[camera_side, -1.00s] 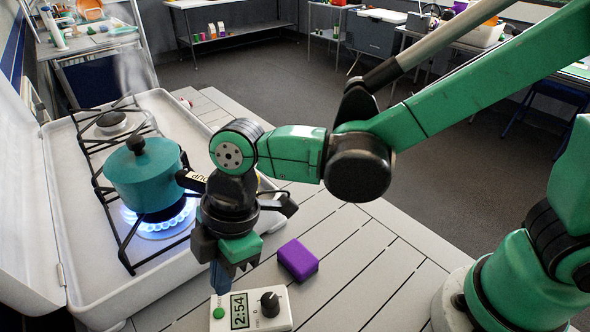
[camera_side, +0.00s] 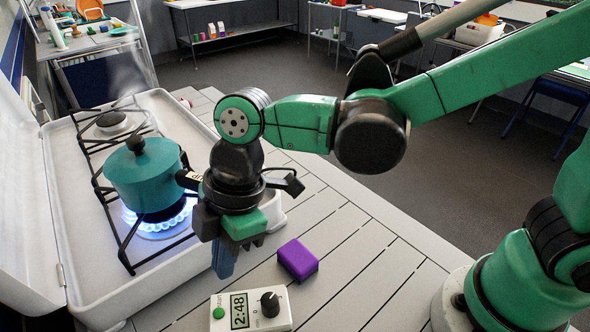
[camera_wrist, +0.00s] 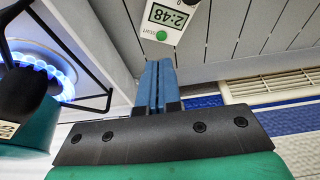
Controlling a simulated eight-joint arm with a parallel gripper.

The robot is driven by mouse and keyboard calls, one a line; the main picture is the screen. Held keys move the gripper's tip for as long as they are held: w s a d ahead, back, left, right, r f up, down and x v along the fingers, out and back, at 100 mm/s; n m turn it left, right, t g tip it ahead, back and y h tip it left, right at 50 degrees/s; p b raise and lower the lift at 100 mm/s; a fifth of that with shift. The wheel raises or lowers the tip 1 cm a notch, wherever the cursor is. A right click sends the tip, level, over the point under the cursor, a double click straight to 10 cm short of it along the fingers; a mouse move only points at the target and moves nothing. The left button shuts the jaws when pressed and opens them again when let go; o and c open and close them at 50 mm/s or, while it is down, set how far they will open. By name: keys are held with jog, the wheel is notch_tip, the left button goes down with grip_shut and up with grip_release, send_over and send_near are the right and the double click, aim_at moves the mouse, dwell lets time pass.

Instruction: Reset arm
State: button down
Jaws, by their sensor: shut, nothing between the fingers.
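My green and black arm reaches in from the right in the side view. My gripper (camera_side: 224,262) points down above the slatted table, between the stove and the timer. Its blue fingers are pressed together with nothing between them. In the wrist view the shut gripper (camera_wrist: 158,70) points toward the edge of the stove and the table slats. The white timer (camera_side: 252,308) lies in front of the gripper and reads 2:48. It also shows at the top of the wrist view (camera_wrist: 172,16). The fingers look clear of the timer.
A teal lidded pot (camera_side: 145,178) stands over a lit blue flame on the white stove (camera_side: 85,285), close left of my gripper. A purple block (camera_side: 298,260) lies on the table (camera_side: 370,262) to the right. Bare slats are free beyond it.

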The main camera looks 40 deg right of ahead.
jog(key=d+r+m+t+h, duration=0.1)
jog(key=d+r+m+t, duration=0.1)
jog(key=d+m, duration=0.7)
jog(key=w+d+r+m+t+h, duration=0.1)
jog(key=d+m+t, duration=0.4)
jog(key=d, duration=0.9)
jog(key=m+h, duration=0.1)
jog(key=m, duration=0.2)
jog(key=shift+r+m, duration=0.35)
jog(key=shift+m, duration=0.05)
jog(key=shift+d, duration=0.1)
